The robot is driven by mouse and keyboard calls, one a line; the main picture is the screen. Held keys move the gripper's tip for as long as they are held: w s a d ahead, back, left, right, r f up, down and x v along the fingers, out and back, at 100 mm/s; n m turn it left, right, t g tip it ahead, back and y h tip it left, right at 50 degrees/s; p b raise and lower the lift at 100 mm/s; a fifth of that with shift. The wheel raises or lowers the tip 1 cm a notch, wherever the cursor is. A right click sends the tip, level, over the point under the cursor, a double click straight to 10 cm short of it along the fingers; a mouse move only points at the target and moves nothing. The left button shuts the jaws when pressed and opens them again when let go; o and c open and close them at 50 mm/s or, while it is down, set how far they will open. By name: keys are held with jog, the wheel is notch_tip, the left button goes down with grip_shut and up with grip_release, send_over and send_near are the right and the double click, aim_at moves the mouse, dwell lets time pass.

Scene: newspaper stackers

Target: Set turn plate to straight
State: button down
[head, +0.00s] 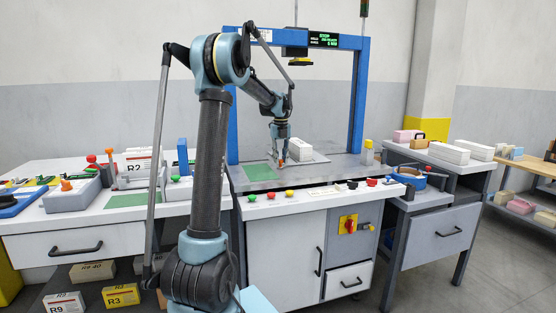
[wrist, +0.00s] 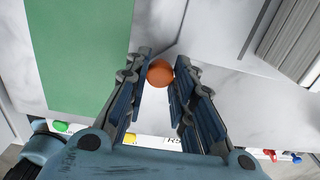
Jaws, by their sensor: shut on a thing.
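My gripper (head: 281,160) is low over the grey work surface of the blue-framed stacker. In the wrist view its two fingers (wrist: 163,72) are closed around a round orange knob (wrist: 159,74). A pale plate (wrist: 214,28) lies just beyond the knob, with one corner pointing toward it and its edges slanted. This seems to be the turn plate; the fingers hide how the knob joins it. A white stack with layered edges (wrist: 292,40) lies to the right of the gripper.
A green mat (wrist: 78,50) lies left of the gripper. The blue frame (head: 358,105) stands around the work surface, with a display (head: 324,40) above. Coloured buttons (head: 289,194) line the front edge. A side table with white blocks (head: 449,152) stands at right.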

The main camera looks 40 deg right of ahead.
jog(key=shift+w+a, duration=0.1)
jog(key=c, duration=1.3)
grip_release()
jog(key=shift+c, duration=0.2)
jog(key=shift+r, duration=0.1)
notch_tip(320, 180, up, 12)
